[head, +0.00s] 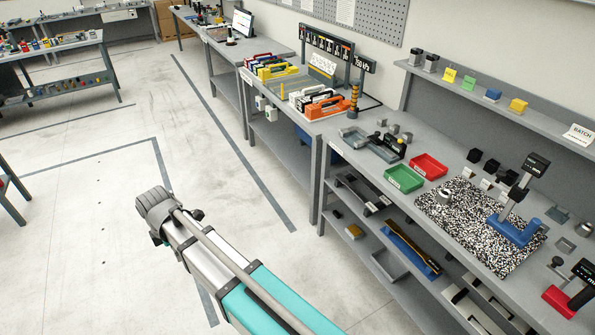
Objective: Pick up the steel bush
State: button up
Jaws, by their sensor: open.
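A short silver cylinder with a darker top, which looks like the steel bush (443,197), stands on the black-and-white speckled plate (466,226) on the right-hand bench. Several small grey metal pieces (393,129) stand farther back on the same bench, too small to tell apart. My teal and white arm reaches up from the bottom of the head view, over the floor and left of the bench. I cannot make out my gripper or its fingers. Nothing of mine touches the cylinder.
A blue-based stand (515,229) is on the plate's right side. Green (404,179) and red (429,167) trays lie beyond the plate. A red-based device (560,301) is at the lower right. A raised shelf (500,96) runs behind. The floor left of the bench is clear.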

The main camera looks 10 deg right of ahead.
aim_at(444, 196)
jog(key=z, duration=2.1)
jog(key=i, duration=1.05)
jog(key=z, duration=0.1)
